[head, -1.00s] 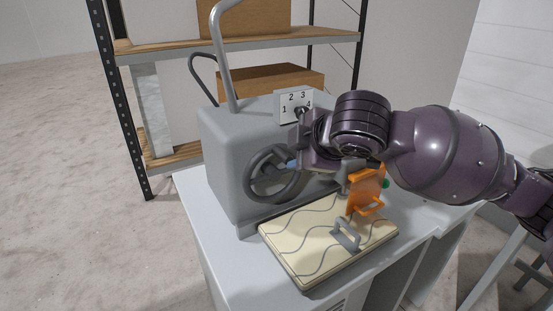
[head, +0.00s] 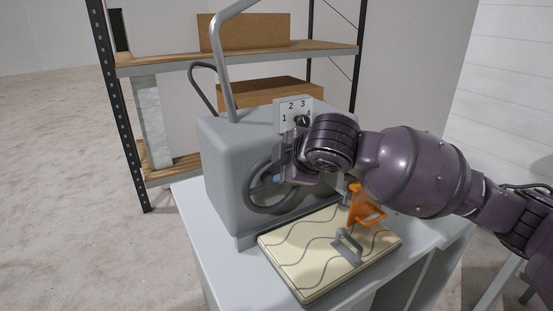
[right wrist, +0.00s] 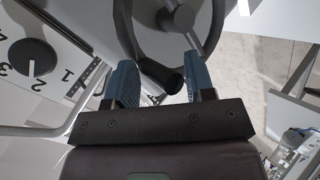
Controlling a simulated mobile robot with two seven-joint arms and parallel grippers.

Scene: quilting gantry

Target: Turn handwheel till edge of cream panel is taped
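The dark handwheel (head: 250,192) is on the front of the grey machine; its rim and spokes also show in the right wrist view (right wrist: 125,22). The cream panel (head: 300,256) with wavy grey lines lies flat on the table in front of the machine. My right gripper (head: 281,179) is at the wheel's right side, partly hidden by its own wrist. In the right wrist view its two blue fingers (right wrist: 160,82) are apart, with the wheel's black handle (right wrist: 163,76) between their tips and gaps showing. My left gripper is not in view.
A numbered dial (head: 292,116) is on the machine just above my right wrist. An orange bracket (head: 362,208) stands at the panel's far right edge, and a grey handle (head: 347,246) is on the panel. Shelving (head: 180,62) stands behind.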

